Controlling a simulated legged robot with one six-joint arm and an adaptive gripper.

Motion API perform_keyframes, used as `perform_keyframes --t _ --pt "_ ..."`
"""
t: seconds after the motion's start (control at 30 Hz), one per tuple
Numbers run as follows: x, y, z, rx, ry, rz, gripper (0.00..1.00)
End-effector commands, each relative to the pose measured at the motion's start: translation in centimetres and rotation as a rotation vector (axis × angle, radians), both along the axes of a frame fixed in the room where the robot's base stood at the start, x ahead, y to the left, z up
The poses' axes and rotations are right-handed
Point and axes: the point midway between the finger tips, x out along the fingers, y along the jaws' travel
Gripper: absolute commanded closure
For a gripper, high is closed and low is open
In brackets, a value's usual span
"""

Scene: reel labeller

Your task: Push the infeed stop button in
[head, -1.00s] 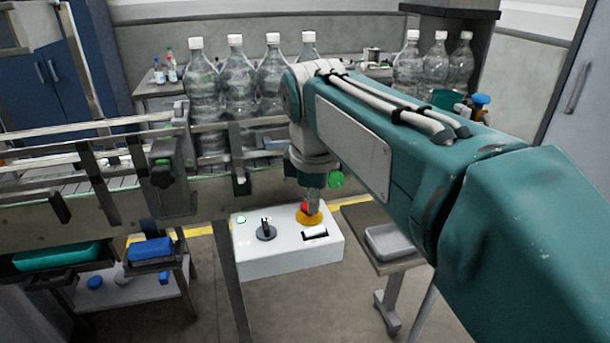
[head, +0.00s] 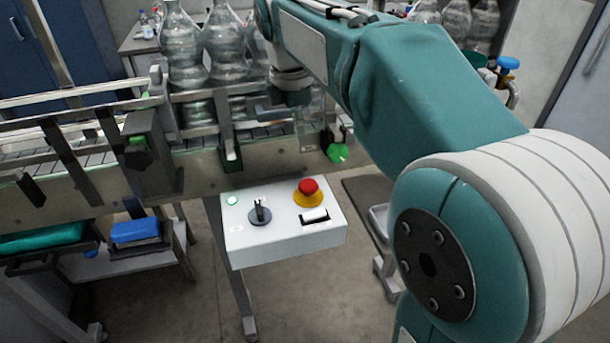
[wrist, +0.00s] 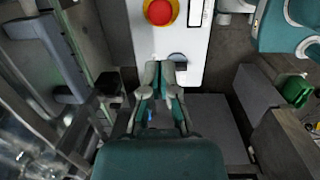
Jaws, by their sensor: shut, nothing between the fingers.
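The infeed stop button, a red mushroom head on a yellow collar (head: 308,187), stands on top of a white control box (head: 285,249). It is in full view in the head view, and also at the top edge of the wrist view (wrist: 159,11). I cannot tell from its height whether it is pressed. My gripper (wrist: 166,68) is shut and empty. Its fingertips are apart from the button, which lies beyond them in the wrist view. In the head view my wrist is above and behind the box, and the fingers are hard to make out against the conveyor.
The box also carries a black lever switch (head: 260,212), a lit green lamp (head: 232,200) and a white rocker (head: 314,216). The conveyor (head: 80,190) with large clear bottles (head: 224,45) runs behind. A green knob (head: 338,153) sits behind the box.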

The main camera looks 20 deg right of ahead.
Motion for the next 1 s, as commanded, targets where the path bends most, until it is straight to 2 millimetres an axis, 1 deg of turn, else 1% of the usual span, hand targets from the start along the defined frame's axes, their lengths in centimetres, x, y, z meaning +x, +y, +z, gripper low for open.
perform_keyframes --t 0.03,0.4,0.6,0.7,0.8,1.0 --pt "0.0 -0.1 -0.9 0.0 0.004 -0.001 1.0" --pt "0.3 -0.7 -7.8 -0.002 0.003 0.0 1.0" --pt "0.5 -1.1 -11.0 -0.002 0.003 0.0 1.0" --pt "0.6 -1.2 -12.0 -0.001 0.001 -0.001 1.0" --pt "0.6 -1.3 -12.4 -0.001 0.001 -0.001 1.0" --pt "0.7 -1.3 -12.6 -0.001 -0.001 0.0 1.0"
